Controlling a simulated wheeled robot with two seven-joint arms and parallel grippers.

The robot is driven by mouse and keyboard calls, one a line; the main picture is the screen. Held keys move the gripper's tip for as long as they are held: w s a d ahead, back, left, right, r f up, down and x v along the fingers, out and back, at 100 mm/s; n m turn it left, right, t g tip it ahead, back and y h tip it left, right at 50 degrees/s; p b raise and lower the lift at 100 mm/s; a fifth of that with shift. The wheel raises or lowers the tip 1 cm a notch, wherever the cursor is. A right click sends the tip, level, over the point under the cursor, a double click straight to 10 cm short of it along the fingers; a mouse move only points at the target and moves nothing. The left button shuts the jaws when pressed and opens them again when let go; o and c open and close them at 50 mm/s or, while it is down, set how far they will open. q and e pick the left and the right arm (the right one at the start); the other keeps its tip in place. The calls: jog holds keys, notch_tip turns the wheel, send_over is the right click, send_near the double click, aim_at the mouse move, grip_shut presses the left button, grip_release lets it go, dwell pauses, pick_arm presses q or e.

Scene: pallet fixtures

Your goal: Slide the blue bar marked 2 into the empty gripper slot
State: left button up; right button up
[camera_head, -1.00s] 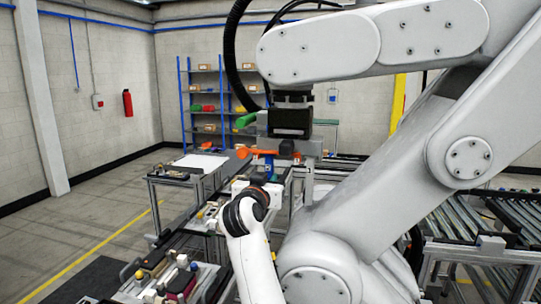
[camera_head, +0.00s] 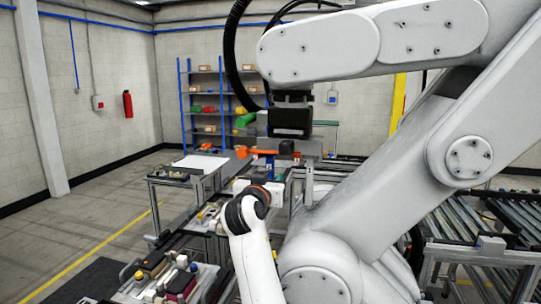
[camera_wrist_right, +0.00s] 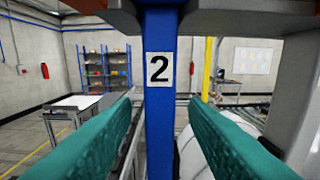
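The blue bar (camera_head: 269,167) stands upright under the large industrial arm's tool (camera_head: 290,122), between orange parts. In the right wrist view the bar (camera_wrist_right: 160,120) shows its white label with a black 2, and its top runs up between grey parts of the tool (camera_wrist_right: 240,18). Whether it is fully seated is hidden by the view's upper edge. My right gripper (camera_head: 266,182) is just below the bar in the head view. In the wrist view its teal fingers lie on either side of the bar, spread, with a narrow gap on the right. My left gripper is out of view.
The large white industrial arm (camera_head: 385,195) fills the right side, close to my right arm. A table (camera_head: 200,163) and a bench with several parts (camera_head: 180,282) stand left. A roller conveyor (camera_head: 480,225) is at right. Floor at left is clear.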

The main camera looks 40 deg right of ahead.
jog(key=b+v, duration=0.4)
jog(key=v, duration=0.8)
jog(key=shift+b, duration=0.35)
